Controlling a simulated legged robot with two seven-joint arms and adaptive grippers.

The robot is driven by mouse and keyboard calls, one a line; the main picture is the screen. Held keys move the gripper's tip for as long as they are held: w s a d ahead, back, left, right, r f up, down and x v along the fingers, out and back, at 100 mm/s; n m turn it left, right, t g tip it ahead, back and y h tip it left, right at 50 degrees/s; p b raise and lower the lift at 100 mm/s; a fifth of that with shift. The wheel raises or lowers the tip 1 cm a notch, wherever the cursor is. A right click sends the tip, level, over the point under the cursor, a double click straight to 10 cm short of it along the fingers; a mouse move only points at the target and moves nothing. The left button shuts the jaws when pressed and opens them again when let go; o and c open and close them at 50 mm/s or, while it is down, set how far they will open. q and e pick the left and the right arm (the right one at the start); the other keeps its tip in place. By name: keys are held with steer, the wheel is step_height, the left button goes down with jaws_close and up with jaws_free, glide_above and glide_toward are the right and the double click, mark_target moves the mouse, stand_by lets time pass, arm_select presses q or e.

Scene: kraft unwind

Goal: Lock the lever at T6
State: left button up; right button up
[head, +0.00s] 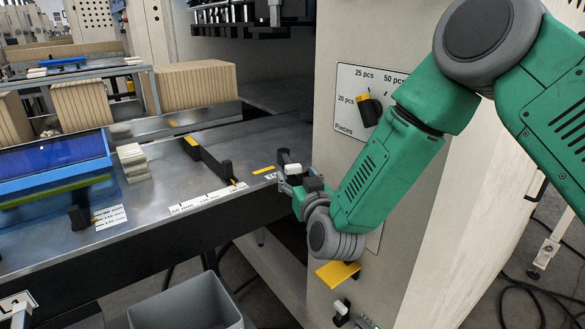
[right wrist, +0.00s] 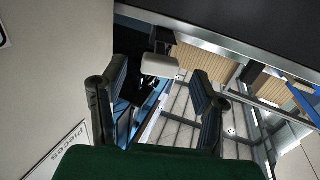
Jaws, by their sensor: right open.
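My right gripper (head: 290,182) is at the right end of the metal table, beside the cream machine panel. In the right wrist view my right gripper (right wrist: 158,88) is open, its two dark fingers spread apart. A black lever with a pale grey knob (head: 291,168) stands at the table edge, right at the fingertips. In the right wrist view the pale knob (right wrist: 162,66) shows ahead of the gap, closer to the left finger; I cannot tell whether they touch. The label beside the lever is partly hidden, and I cannot read T6. My left gripper is out of view.
A panel dial (head: 369,108) marked in pieces is behind my right arm. A black bar (head: 208,160) and a ruler strip lie on the metal table (head: 150,215). A yellow flap (head: 338,273) sticks out below my wrist. A grey bin (head: 185,305) stands below.

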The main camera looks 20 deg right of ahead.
mark_target(295, 172)
steer(key=w, duration=0.2)
steer(key=shift+w+a, duration=0.15)
steer(key=shift+w, duration=0.7)
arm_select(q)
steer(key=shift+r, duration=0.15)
arm_select(e)
steer(key=shift+d, duration=0.2)
jaws_close()
